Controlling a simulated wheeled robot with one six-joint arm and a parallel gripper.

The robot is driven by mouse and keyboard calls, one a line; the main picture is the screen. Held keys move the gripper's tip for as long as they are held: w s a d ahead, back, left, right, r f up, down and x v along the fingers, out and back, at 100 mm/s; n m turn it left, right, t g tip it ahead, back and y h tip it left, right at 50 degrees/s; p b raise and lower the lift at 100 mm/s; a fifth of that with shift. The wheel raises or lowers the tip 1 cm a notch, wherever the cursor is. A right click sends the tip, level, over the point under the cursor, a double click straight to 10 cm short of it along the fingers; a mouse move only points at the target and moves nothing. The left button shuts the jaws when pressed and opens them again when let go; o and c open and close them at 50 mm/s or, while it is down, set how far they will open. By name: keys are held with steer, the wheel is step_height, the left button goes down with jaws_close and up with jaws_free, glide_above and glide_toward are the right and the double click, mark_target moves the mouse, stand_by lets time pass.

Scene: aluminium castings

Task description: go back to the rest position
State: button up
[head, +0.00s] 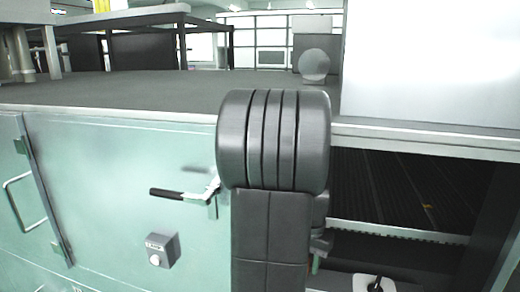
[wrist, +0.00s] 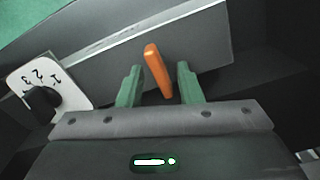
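My gripper (wrist: 159,68) shows in the wrist view with two green fingers spread apart. An orange bar-shaped handle (wrist: 157,72) stands between the fingers, with a gap on each side. It appears to be in front of a grey metal panel (wrist: 205,40); whether it is fixed to it I cannot tell. In the head view my dark arm stands upright in the middle and hides most of the gripper and the orange handle.
A white dial plate with numbers and a black knob (wrist: 42,98) is left of my gripper. A teal cabinet (head: 100,180) with a black-tipped lever (head: 182,193) and a grey button box (head: 160,249) stands left of my arm. A dark recess (head: 400,190) opens at right.

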steer(key=m+b, duration=0.1)
steer(key=m, duration=0.5)
stand_by(0.4)
steer(key=shift+s, duration=0.15)
